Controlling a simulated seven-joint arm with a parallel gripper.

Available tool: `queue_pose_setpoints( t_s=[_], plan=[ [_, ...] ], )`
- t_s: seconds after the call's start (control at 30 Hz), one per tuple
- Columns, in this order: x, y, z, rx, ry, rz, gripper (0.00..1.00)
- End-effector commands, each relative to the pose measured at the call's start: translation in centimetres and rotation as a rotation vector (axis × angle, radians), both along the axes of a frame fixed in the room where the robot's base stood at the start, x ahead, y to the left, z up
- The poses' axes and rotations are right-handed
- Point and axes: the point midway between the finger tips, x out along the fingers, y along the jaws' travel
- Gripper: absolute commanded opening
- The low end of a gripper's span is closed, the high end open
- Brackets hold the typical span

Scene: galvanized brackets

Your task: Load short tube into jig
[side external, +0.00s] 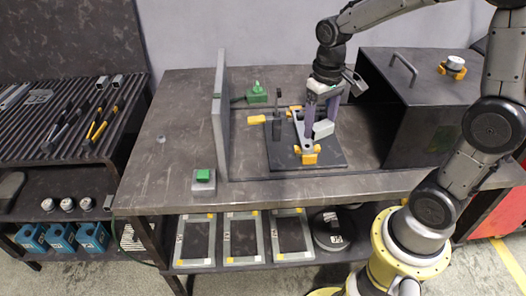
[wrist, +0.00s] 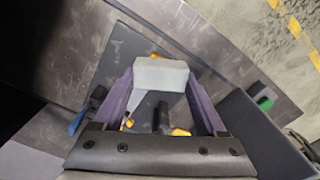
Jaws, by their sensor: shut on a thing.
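My gripper (side external: 320,120) has purple fingers pointing down over the jig. It is shut on the short tube (side external: 323,129), a light grey block-like piece, which also shows between the fingertips in the wrist view (wrist: 161,74). The jig is a dark plate (side external: 279,156) with yellow clamp parts (side external: 309,158) at its front and a yellow handle (side external: 257,119) at its left. The tube is over the plate's right part; I cannot tell whether it touches the jig. In the wrist view, the tube and gripper hide part of the jig.
An upright grey panel (side external: 220,115) stands left of the jig, and a large dark box (side external: 420,95) stands to the right. A green-topped button box (side external: 203,180) sits at the table's front left. A green device (side external: 257,94) is behind the jig. The table's left part is mostly clear.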

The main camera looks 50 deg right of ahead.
Motion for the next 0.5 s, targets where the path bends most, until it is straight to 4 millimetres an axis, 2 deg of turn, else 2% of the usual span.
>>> queue_pose_setpoints(
  t_s=[0.03,0.1,0.3,0.5],
  plan=[
    [1.7,0.4,-0.9,0.001,0.006,0.035,0.17],
    [4.0,1.1,-2.0,0.001,0.006,0.081,0.17],
    [9.7,3.2,-5.8,0.001,0.004,0.202,0.17],
    [12.7,4.9,-8.5,0.000,0.002,0.276,0.17]
  ],
)
